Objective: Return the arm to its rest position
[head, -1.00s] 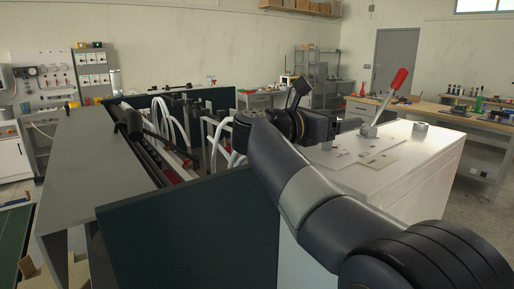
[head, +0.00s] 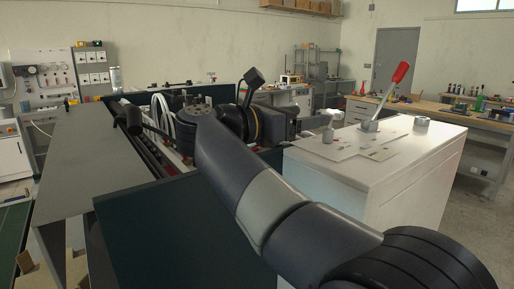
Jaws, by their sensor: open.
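My arm reaches from the lower right of the head view up to the middle, its wrist above the box former (head: 118,158). My gripper (head: 332,118) points to the right, just past the left edge of the white cabinet's top. It is open and I see nothing held in it. The fingers are small and seen from the side. My arm hides much of the box former's middle.
The white cabinet (head: 405,187) carries a lever with a red handle (head: 400,72) and a grey knob (head: 421,124). A dark panel (head: 165,235) stands in front at left. A workbench (head: 465,118) is at the back right. Open floor lies right of the cabinet.

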